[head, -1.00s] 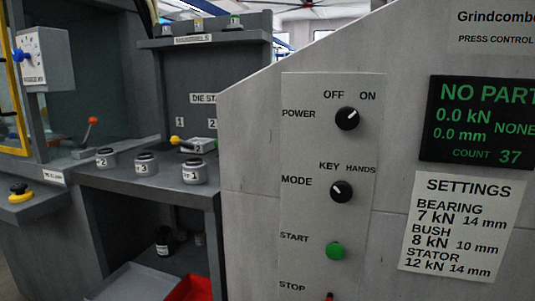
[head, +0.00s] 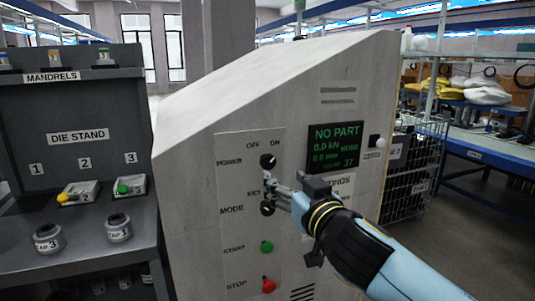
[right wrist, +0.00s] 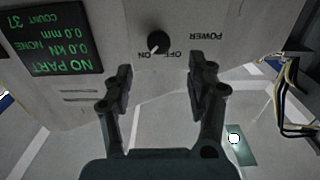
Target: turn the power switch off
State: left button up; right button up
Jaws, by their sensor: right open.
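The power switch is a black round knob (head: 268,161) with a white pointer, on a pale panel (head: 237,200) of the press between the OFF and ON labels. In the upside-down right wrist view, the knob (right wrist: 158,42) has its pointer towards ON. My right gripper (head: 272,186) is in front of the panel, just below the power knob in the head view and near the mode knob (head: 267,209). In the wrist view its two fingers (right wrist: 160,76) are spread wide and empty, with the knob beyond the gap, apart from them. My left gripper is out of view.
A green start button (head: 266,247) and a red stop button (head: 268,285) sit lower on the panel. The display (head: 335,145) reads NO PART. The die stand (head: 75,150) is at left; a wire cage (head: 412,170) stands at right.

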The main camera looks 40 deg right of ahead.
aim_at(269, 162)
jog(key=x, duration=0.1)
jog(key=p+x, duration=0.1)
jog(key=x, duration=0.1)
jog(key=r+x, duration=0.1)
jog(key=x, duration=0.1)
jog(key=shift+w+d, duration=0.2)
jog(key=shift+w, duration=0.05)
jog(key=p+x, duration=0.1)
jog(key=x, duration=0.3)
jog(key=shift+a, duration=0.1)
jog(key=shift+w+f, duration=0.15)
jog(key=shift+w, duration=0.55)
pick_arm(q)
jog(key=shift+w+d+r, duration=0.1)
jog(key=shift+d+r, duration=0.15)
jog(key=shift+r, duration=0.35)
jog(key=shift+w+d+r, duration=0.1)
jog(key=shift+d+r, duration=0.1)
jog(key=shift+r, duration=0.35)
pick_arm(e)
grip_shut()
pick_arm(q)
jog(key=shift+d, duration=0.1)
